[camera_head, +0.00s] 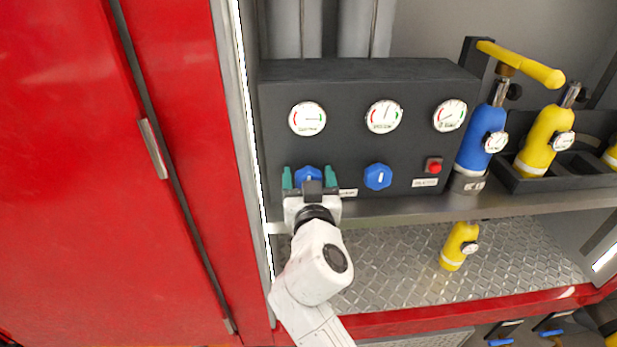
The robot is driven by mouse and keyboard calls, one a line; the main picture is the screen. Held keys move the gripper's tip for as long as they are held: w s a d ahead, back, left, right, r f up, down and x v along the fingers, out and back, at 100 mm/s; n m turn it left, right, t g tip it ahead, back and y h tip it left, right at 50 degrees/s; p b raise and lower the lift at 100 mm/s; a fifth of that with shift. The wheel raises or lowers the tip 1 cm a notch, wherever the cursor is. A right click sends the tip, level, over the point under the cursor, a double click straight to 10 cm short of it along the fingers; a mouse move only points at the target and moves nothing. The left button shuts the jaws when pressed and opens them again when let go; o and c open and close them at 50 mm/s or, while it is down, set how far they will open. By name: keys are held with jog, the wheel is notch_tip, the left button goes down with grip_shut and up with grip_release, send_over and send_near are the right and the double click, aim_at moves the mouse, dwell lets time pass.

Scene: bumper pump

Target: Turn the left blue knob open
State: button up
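The left blue knob (308,174) is on the front of a dark control panel (345,155), below the left gauge. My gripper (309,177) is in front of it, with one green fingertip on each side of the knob. The fingers are apart; I cannot tell whether they touch the knob. The lower part of the knob is hidden by my gripper. A second blue knob (378,177) with a white mark sits to the right on the same panel.
Three gauges, including the left one (307,119), and a red button (433,165) are on the panel. Blue (480,145) and yellow (543,140) nozzles stand to the right. A red cabinet door (80,180) is at left.

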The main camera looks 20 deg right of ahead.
jog(key=c, duration=0.8)
jog(key=shift+c, duration=0.2)
